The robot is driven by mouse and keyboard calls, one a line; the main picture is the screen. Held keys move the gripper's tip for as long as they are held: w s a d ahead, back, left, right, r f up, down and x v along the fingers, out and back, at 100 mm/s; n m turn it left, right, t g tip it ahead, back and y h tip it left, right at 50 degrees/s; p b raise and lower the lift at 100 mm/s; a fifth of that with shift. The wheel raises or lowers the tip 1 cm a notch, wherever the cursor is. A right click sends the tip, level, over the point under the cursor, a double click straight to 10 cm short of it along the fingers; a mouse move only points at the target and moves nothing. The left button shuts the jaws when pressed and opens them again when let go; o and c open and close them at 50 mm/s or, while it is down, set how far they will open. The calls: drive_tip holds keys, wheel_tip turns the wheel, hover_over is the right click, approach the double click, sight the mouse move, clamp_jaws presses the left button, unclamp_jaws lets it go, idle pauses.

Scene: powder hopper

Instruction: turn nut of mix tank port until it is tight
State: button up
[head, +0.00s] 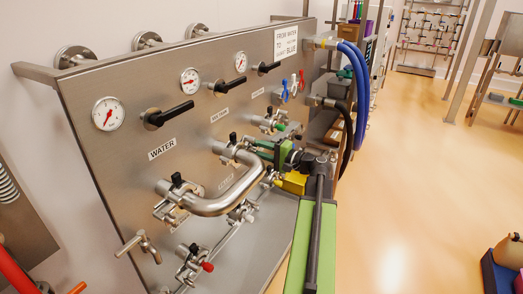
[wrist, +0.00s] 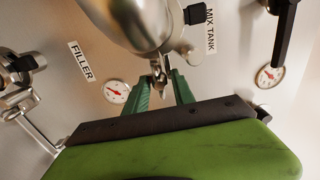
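A bent steel pipe (head: 228,196) joins the port below the WATER label to the mix tank port (head: 226,149). In the wrist view the pipe (wrist: 130,20) fills the top, beside the MIX TANK label (wrist: 210,30). A small metal nut (wrist: 158,72) of the port clamp hangs just under the pipe. My gripper (wrist: 161,76) has its two green fingers on either side of this nut, with a gap showing on the right. In the head view my gripper (head: 259,149) reaches the panel beside the port; the nut itself is hard to make out there.
The steel panel (head: 110,150) carries gauges, black handles and several valves. A FILLER label (wrist: 81,60) and another clamp (wrist: 15,75) lie left in the wrist view. Blue hoses (head: 358,90) hang at the panel's far end.

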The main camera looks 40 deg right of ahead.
clamp_jaws()
drive_tip(key=m, duration=0.7)
drive_tip(key=shift+m, duration=0.4)
